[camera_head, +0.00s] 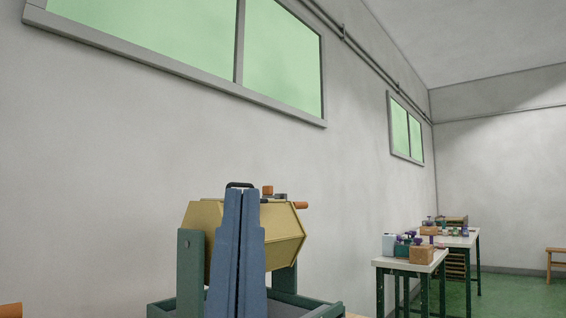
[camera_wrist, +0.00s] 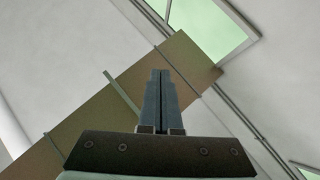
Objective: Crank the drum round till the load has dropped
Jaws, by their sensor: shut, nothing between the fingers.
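The yellow many-sided drum (camera_head: 283,232) hangs between dark green uprights (camera_head: 190,270) in the head view. A black handle (camera_head: 240,185) shows on its top. Orange parts show at its upper right: a short upright one (camera_head: 267,191) and a lying grip-like one (camera_head: 300,205); I cannot tell surely which is the crank. My gripper (camera_head: 241,192) points upward in front of the drum, its two blue fingers shut and empty, hiding the drum's middle. In the wrist view my gripper (camera_wrist: 160,72) stands before a brown-olive panel (camera_wrist: 195,65), seemingly the drum; contact cannot be told. The load is not visible.
A dark tray-like base (camera_head: 318,304) lies under the drum. An orange thing (camera_head: 10,310) shows at the lower left edge. White-topped tables (camera_head: 410,262) with small boxes and purple-topped items stand at the right, with a wooden stool (camera_head: 555,253) beyond. Green floor there is open.

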